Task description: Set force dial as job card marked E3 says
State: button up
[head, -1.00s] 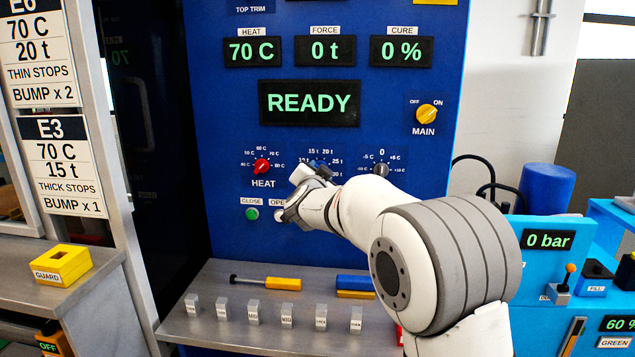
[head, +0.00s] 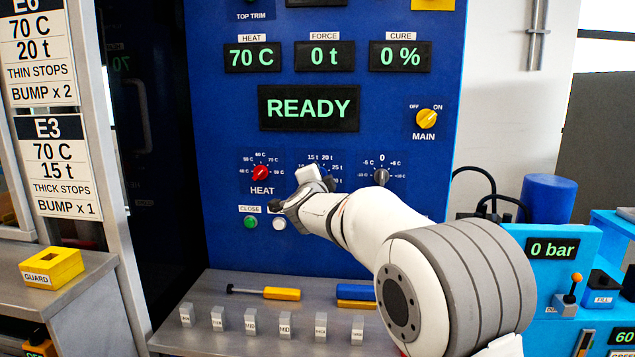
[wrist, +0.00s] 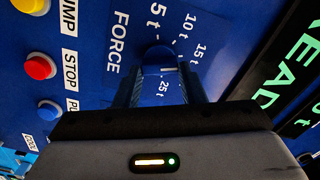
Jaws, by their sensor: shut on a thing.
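The job card marked E3 (head: 53,165) hangs on the left post and reads 70 C, 15 t, thick stops, bump x 1. The blue force dial (wrist: 159,57) sits on the blue panel, with its t scale around it in the wrist view. My gripper (wrist: 160,72) is shut on the force dial, one finger on each side of it. In the head view my gripper (head: 322,183) covers most of the dial; the 15 t, 20 t and 25 t marks show above it. The dial's pointer is too hidden to read. The FORCE display (head: 324,56) reads 0 t.
The red heat dial (head: 261,173) is left of my gripper and a grey dial (head: 381,176) is right of it. The green close button (head: 250,222) and a white button (head: 279,223) lie below left. A shelf (head: 230,340) holds small blocks and tools.

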jog(key=shift+f, duration=0.1)
jog(key=o, duration=1)
jog(key=shift+s+a, duration=0.15)
jog(key=shift+s, duration=3.75)
